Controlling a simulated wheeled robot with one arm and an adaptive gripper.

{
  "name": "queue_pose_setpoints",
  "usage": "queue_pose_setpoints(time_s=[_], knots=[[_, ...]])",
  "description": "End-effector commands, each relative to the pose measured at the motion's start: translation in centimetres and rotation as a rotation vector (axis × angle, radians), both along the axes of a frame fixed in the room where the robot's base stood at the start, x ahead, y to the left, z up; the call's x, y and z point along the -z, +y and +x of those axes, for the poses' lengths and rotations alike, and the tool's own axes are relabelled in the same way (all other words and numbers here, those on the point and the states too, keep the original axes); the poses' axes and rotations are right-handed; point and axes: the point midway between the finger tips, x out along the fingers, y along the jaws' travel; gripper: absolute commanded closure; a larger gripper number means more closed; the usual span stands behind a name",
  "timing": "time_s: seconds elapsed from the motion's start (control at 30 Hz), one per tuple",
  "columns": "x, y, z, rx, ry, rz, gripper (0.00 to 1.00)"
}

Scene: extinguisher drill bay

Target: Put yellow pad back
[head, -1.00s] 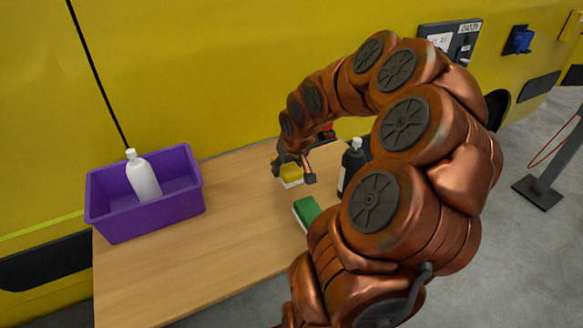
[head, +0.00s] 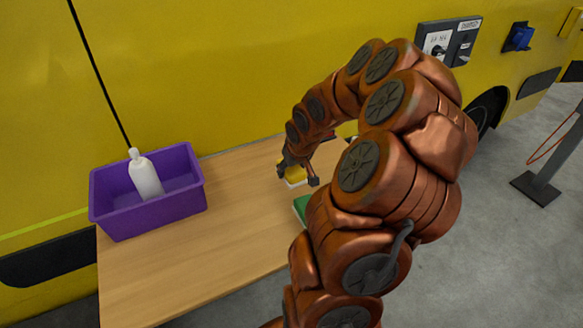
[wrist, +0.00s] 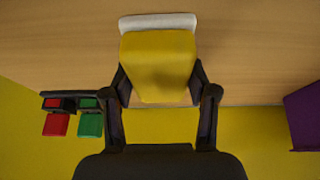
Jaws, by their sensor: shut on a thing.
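The yellow pad (head: 294,172) has a white layer on one side and is at the back part of the table. My gripper (head: 297,181) is shut on it, with a finger on either side. In the wrist view the yellow pad (wrist: 158,65) sits between the two dark fingers of my gripper (wrist: 159,88), its white edge at the far end. I cannot tell whether the pad touches the table. A dark holder (wrist: 70,103) with red and green pieces shows at the left of the wrist view; my arm hides that area in the head view.
A purple bin (head: 150,216) with a white bottle (head: 145,176) inside stands at the table's left end. A green pad (head: 300,206) lies nearer, partly hidden by my arm. The wooden table (head: 225,215) between them is clear. A yellow vehicle side (head: 220,70) rises behind.

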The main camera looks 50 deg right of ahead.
Motion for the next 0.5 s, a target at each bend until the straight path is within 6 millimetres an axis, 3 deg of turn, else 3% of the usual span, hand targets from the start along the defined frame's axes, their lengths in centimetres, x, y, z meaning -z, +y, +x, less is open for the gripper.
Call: queue_pose_setpoints(time_s=[0.03, 0.07, 0.1, 0.3, 0.5], knots=[[0.27, 0.11, -0.09, -0.002, 0.004, 0.003, 0.7], [0.29, 0.12, -0.09, -0.002, 0.005, 0.003, 0.39], [0.29, 0.13, -0.11, -0.002, 0.005, 0.003, 0.35], [0.25, 0.12, -0.1, -0.001, 0.006, 0.002, 0.14], [0.21, 0.11, -0.1, -0.001, 0.005, 0.002, 0.13]])
